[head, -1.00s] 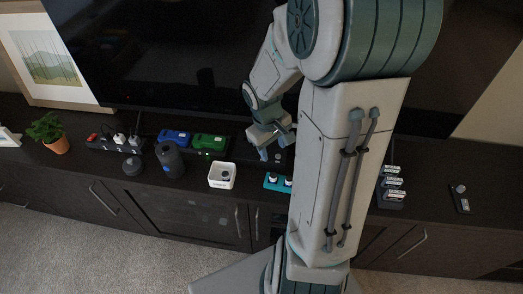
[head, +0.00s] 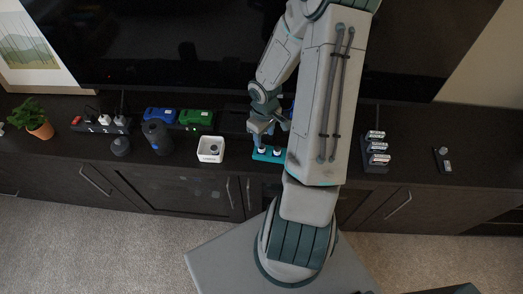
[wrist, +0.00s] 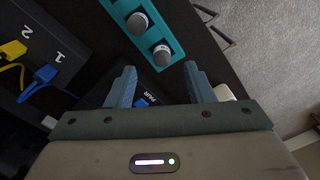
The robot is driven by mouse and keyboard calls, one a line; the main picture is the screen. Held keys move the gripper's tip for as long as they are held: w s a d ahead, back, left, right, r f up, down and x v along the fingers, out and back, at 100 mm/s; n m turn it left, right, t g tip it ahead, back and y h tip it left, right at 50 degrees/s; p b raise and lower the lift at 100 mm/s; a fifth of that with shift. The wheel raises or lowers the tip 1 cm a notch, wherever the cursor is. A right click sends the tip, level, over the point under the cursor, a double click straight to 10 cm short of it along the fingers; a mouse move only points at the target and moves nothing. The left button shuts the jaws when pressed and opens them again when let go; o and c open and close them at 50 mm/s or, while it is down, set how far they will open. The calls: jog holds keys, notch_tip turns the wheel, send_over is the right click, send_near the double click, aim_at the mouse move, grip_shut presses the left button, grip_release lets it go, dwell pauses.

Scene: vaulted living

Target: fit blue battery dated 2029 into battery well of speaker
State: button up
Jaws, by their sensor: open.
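My gripper (head: 270,131) hangs over the cabinet top just behind a teal tray (head: 262,158). In the wrist view its two fingers (wrist: 160,86) are spread with nothing gripped between them. Below them is a dark item marked "PAIR" (wrist: 153,97) with a small blue patch (wrist: 141,103), partly hidden by my gripper. The teal tray (wrist: 119,8) holds two grey, light-topped cylinders (wrist: 149,38). A blue block (head: 160,114) lies at the back left beside a green one (head: 196,118). I cannot read a 2029 date or tell for certain which item is the speaker.
A white open box (head: 211,157), a dark cylinder (head: 157,138), a power strip (head: 102,126) and a plant (head: 38,127) stand left. A dark rack of white pieces (head: 376,161) and a small device (head: 443,160) are right. Blue and yellow cables (wrist: 40,76) enter a numbered box (wrist: 45,40).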

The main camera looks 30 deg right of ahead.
aim_at(262, 150)
jog(key=shift+w+a+f, duration=0.15)
jog(key=shift+w+f, duration=0.05)
jog(key=shift+f, duration=1.35)
jog(key=shift+w+a+f, duration=0.1)
jog(key=shift+w+f, duration=0.05)
jog(key=shift+f, duration=1.35)
grip_shut()
